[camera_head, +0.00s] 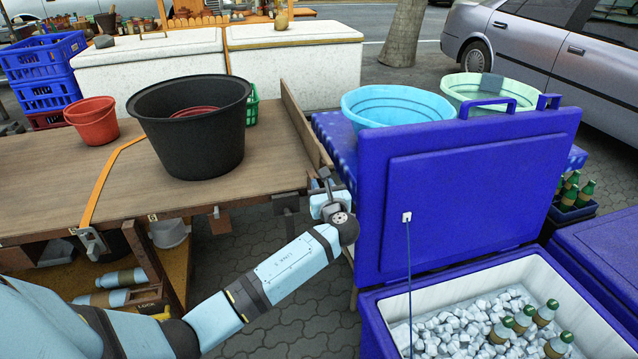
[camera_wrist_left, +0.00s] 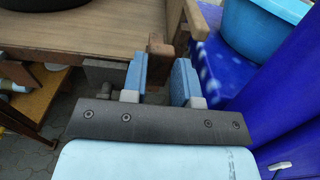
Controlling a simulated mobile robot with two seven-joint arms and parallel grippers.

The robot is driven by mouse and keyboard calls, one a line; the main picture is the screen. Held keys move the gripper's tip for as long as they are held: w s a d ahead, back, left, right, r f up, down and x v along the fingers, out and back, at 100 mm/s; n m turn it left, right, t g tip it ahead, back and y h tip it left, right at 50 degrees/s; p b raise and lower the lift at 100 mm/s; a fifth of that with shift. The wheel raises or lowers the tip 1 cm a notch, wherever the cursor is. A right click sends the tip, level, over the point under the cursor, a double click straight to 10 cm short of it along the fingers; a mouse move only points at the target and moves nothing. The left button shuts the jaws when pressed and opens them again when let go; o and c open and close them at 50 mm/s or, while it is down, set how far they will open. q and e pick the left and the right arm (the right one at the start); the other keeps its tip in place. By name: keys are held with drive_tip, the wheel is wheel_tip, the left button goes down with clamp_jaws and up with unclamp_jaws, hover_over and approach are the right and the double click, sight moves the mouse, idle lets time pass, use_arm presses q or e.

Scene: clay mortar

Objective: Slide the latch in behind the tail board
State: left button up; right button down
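The tail board (camera_head: 305,125) is a narrow upright wooden board along the right edge of the wooden table; its end also shows in the left wrist view (camera_wrist_left: 196,18). A small wooden block (camera_wrist_left: 160,48), which looks like the latch, is at the table corner beside the board's end. I cannot tell whether it touches the board. My left gripper (camera_head: 324,184) is at this corner. In the left wrist view its two blue fingers (camera_wrist_left: 160,78) are apart with nothing between them, just short of the block. In the head view the gripper partly hides the corner. My right gripper is not in view.
A blue cooler lid (camera_head: 470,180) stands upright close to the right of my left gripper, above an ice-filled cooler box (camera_head: 385,325). A black tub (camera_head: 195,140) and red bucket (camera_head: 93,120) stand on the table. A cyan basin (camera_head: 398,107) is behind the lid.

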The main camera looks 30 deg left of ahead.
sight(320, 181)
use_arm(q)
drive_tip(key=shift+x, duration=1.15)
drive_tip(key=shift+w+a, duration=0.3)
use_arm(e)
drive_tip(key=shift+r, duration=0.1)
